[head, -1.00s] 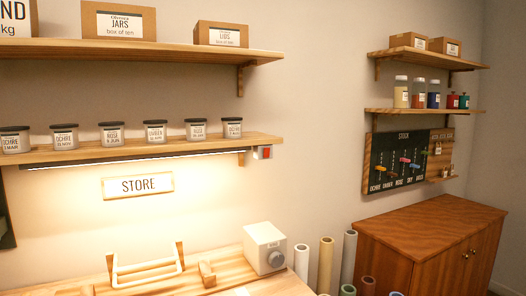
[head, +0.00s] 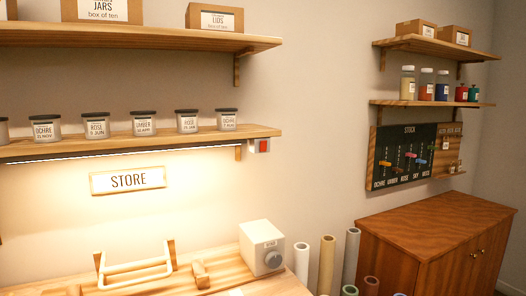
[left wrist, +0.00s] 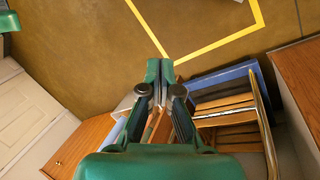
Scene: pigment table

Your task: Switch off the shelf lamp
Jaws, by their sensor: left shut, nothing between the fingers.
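The shelf lamp (head: 130,153) is a long strip under the lower left shelf. It is lit and throws a warm glow on the wall below. At its right end a small white switch box (head: 254,147) with a red rocker (head: 263,146) hangs at the shelf's corner. My left gripper (left wrist: 160,66) shows only in the left wrist view; its fingers are together and empty, above the floor and away from the lamp. My right gripper is in neither view.
Several lidded jars (head: 186,121) stand on the lower left shelf (head: 250,132). A STORE sign (head: 128,180), a white box with a dial (head: 262,248) and upright rolls (head: 327,262) are below. A wooden cabinet (head: 430,230) stands right. A blue-framed wooden rack (left wrist: 222,75) is near the gripper.

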